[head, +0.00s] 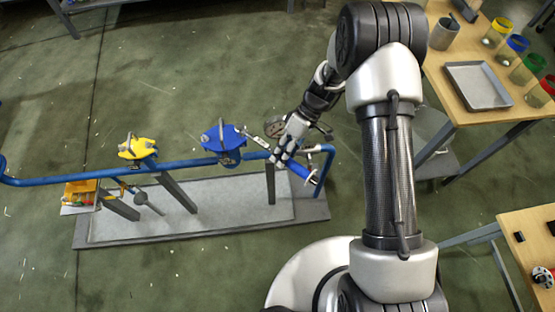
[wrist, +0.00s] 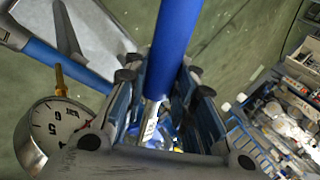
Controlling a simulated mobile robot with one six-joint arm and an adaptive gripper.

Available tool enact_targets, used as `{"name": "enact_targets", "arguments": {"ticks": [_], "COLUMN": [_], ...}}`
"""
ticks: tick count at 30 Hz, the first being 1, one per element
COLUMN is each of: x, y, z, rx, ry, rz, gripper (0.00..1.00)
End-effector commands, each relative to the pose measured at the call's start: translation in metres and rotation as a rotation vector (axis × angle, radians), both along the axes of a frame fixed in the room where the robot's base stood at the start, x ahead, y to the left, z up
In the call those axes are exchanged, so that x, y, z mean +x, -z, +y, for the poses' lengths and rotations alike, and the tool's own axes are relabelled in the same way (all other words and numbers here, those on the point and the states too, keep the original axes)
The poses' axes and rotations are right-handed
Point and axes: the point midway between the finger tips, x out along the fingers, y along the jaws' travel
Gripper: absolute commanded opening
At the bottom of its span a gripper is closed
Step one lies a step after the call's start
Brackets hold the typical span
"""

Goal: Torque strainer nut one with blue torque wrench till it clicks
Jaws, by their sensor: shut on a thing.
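The blue torque wrench shows its blue handle (head: 309,176) sticking out to the lower right of my gripper (head: 281,156) in the head view. In the wrist view the blue handle (wrist: 176,40) runs up out of the jaws (wrist: 158,90), which are shut on the wrench. A metal shaft (head: 258,141) reaches from the gripper side toward the blue-topped strainer (head: 224,136). I cannot tell whether it touches a nut there. A yellow-topped strainer (head: 137,148) sits farther left on the pipe. The strainer nuts are too small to make out.
A blue pipe (head: 70,179) runs above a grey base plate (head: 240,200) on posts. A dial gauge (wrist: 52,128) is close left of my gripper in the wrist view. A bench at right holds a metal tray (head: 478,86) and several jars. Open floor lies behind the pipe.

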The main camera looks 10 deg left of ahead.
Motion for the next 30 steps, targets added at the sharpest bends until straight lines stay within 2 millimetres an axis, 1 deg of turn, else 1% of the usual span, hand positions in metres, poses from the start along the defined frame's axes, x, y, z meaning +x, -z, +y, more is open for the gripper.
{"name": "enact_targets", "arguments": {"ticks": [1,4,7,14,17,25,30], "x": [0.007,0.015,0.018,0.017,0.014,-0.005,-0.009], "y": [0.002,0.002,0.000,-0.001,-0.001,-0.001,-0.001], "z": [-0.003,-0.008,-0.010,-0.010,-0.009,0.003,0.006], "rx": [0.000,0.001,-0.001,0.000,0.000,0.000,0.000], "ry": [-0.036,-0.094,-0.118,-0.117,-0.101,0.025,0.067], "rz": [-0.002,-0.002,-0.001,0.001,0.002,0.002,0.002], "gripper": [0.00,0.00,0.00,0.00,0.00,0.00,0.00]}}
